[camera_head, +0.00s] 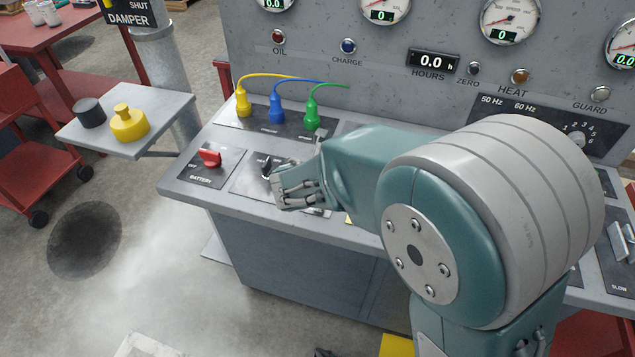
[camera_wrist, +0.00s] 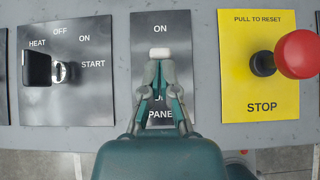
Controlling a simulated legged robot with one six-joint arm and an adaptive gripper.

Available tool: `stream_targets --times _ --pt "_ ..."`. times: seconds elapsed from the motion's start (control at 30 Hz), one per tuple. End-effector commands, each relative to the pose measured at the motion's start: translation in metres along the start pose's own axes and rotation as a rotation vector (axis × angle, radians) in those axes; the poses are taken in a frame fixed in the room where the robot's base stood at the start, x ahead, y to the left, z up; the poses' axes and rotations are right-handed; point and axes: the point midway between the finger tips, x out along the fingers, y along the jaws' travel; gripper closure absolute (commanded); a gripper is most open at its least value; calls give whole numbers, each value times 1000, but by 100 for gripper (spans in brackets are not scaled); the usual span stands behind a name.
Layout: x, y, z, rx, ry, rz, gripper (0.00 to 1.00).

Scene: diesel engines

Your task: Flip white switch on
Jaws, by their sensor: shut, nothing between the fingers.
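The white switch (camera_wrist: 159,53) shows in the wrist view on a dark plate (camera_wrist: 147,24), just under the word ON. The lower label on that plate is partly covered by my gripper, and "PANE" shows below. My gripper (camera_wrist: 159,66) is shut and empty, its fingertips right at the lower edge of the white switch. I cannot tell if they touch it, nor which way the switch is tilted. In the head view my gripper (camera_head: 279,188) is low over the front of the console, and the white switch is hidden behind it.
Left of the switch is a black rotary key (camera_wrist: 38,69) marked HEAT, OFF, ON, START. On the right is a red STOP button (camera_wrist: 297,54) on a yellow plate. A red battery switch (camera_head: 210,158) and coloured plugs (camera_head: 277,108) stand farther left and behind on the console.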

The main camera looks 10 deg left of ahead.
Motion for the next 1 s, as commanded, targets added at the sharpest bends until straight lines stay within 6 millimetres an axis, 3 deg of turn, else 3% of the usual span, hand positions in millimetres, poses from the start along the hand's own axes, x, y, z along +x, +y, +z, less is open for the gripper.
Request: stream_targets --times 1.0 --pt "-10 0 14 0 -1 -1 100"
